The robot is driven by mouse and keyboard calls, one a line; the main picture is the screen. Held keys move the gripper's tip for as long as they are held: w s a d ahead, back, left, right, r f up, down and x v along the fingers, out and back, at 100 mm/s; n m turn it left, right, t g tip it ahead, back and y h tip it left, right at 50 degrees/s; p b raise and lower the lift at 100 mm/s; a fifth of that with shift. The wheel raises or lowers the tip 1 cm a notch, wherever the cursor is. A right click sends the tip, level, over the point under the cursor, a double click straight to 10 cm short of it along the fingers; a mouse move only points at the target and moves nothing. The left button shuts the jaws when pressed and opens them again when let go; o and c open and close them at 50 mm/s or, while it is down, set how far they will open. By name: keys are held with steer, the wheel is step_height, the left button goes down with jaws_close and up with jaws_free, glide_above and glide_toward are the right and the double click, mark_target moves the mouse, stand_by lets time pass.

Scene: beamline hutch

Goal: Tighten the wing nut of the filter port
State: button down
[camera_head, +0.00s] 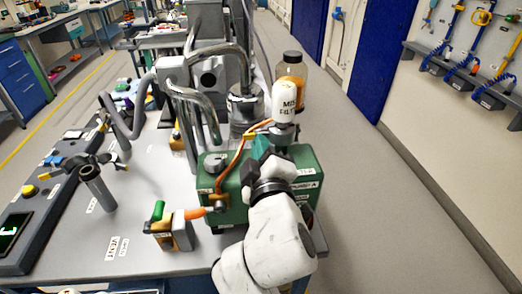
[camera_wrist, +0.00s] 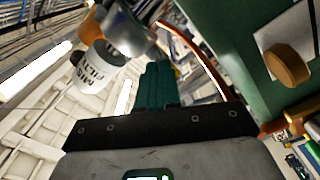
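The green pump box (camera_head: 310,158) stands on the bench, with a white canister (camera_head: 284,102) marked as a mist filter above its back right. The filter also shows in the wrist view (camera_wrist: 92,78), beside a shiny metal fitting (camera_wrist: 128,32). I cannot make out the wing nut; it is hidden or too small to tell. My gripper (camera_head: 262,143) is over the top of the box, just below the filter, mostly hidden by my wrist. In the wrist view its teal fingers (camera_wrist: 158,68) lie together, with nothing seen between them, and their tips appear near the metal fitting.
An orange cable (camera_head: 237,158) arches over the box beside my gripper. A brown bottle (camera_head: 291,70) stands behind the filter, and metal pipes (camera_head: 208,110) rise at left. A dark tripod-like handle (camera_head: 95,175) stands at the bench's left. The floor at right is clear.

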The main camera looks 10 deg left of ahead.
steer(key=shift+f, duration=0.1)
stand_by(0.5)
steer(key=c, duration=1.3)
jaws_free()
steer(key=shift+s, duration=0.15)
steer(key=b+v, duration=0.1)
steer(key=v, duration=0.9)
steer(key=shift+s+d, duration=0.1)
steer(key=shift+s, duration=0.2)
